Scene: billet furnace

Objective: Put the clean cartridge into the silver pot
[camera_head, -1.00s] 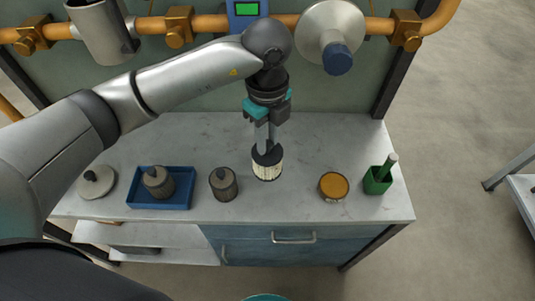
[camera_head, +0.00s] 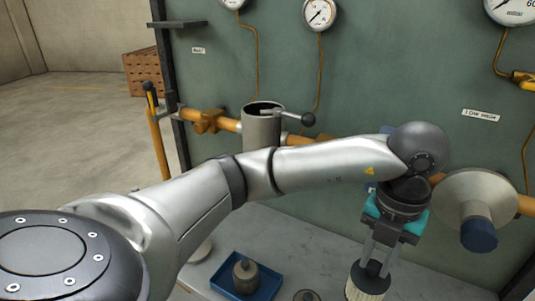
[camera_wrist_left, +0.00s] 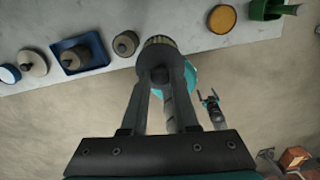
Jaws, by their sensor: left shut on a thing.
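My left gripper (camera_head: 376,262) is shut on the dark top of the clean cartridge (camera_head: 362,290), which has a pale pleated body. The cartridge hangs upright at the lower edge of the head view; its lower end is cut off. In the left wrist view the cartridge (camera_wrist_left: 160,42) sits between the fingertips. The silver pot (camera_head: 262,130) is fixed at the wall pipe, up and left of the gripper, with its top open and dark inside. My left forearm crosses in front of its lower part. A small dark claw shape, perhaps my right gripper (camera_wrist_left: 213,104), shows in the left wrist view.
A lever with a black knob (camera_head: 308,119) reaches out at the pot's rim. A large flanged fitting with a blue end (camera_head: 478,234) is right of the gripper. A blue tray (camera_head: 225,287) holds a grey cartridge (camera_head: 245,275). An orange-lidded jar (camera_wrist_left: 221,18) stands on the bench.

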